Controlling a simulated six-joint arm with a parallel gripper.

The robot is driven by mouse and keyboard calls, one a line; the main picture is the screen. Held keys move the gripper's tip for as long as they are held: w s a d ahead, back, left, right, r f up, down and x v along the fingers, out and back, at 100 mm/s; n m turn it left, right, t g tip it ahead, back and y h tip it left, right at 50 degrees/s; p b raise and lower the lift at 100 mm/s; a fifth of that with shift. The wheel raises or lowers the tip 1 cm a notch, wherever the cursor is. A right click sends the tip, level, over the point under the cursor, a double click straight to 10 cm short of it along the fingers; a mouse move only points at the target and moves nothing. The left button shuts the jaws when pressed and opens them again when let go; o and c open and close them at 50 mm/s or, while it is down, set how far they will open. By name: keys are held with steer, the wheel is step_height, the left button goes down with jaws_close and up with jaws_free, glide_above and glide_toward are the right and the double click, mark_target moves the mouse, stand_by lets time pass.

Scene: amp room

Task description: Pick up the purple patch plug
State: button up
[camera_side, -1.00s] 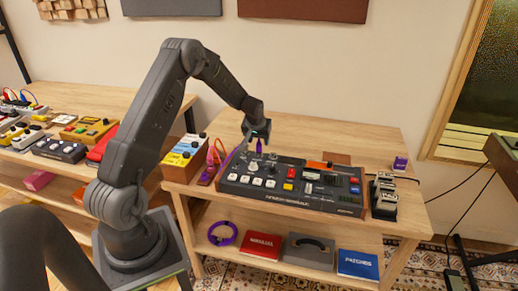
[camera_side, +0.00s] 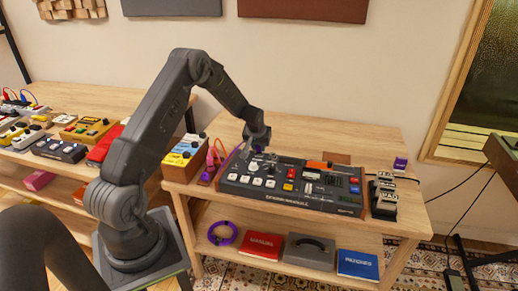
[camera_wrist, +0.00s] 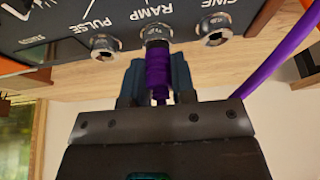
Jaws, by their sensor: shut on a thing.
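The purple patch plug (camera_wrist: 158,74) stands at the RAMP jack (camera_wrist: 157,36) of the black synth module in the wrist view. My gripper (camera_wrist: 155,78) is shut on it, with one finger on each side of its purple body. In the side view my gripper (camera_side: 259,143) is low over the back left of the module (camera_side: 290,186), and only a bit of the plug (camera_side: 258,149) shows below it. The plug's metal tip is hidden, so how deep it sits in the jack cannot be seen.
A purple cable (camera_wrist: 285,62) runs close by on the right in the wrist view. The PULSE jack (camera_wrist: 104,46) and SINE jack (camera_wrist: 215,28) flank RAMP.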

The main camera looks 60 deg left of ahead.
steer(key=shift+c, duration=0.7)
steer(key=shift+r, duration=0.55)
steer(key=r, duration=0.2)
steer(key=s+r, duration=0.1)
steer(key=shift+a+r, duration=0.25)
steer(key=shift+r, duration=0.15)
steer(key=s+a+r, duration=0.4)
steer(key=s+r, duration=0.2)
steer(key=s, duration=0.3)
steer(key=shift+s+a, duration=0.2)
steer(key=shift+a, duration=0.2)
steer(key=shift+s+d+f+n+g+y, duration=0.15)
steer(key=shift+s+d+f+n+g, duration=0.3)
steer(key=shift+s+f+n, duration=1)
steer(key=shift+s+d+f+n+g+y, duration=0.2)
steer(key=shift+s+d+f+n, duration=0.4)
steer(key=shift+s+f, duration=1.75)
steer(key=shift+s+d+f+n+g+y, duration=0.15)
steer(key=shift+s+d+f+n+g, duration=0.3)
steer(key=shift+s+f+n, duration=1)
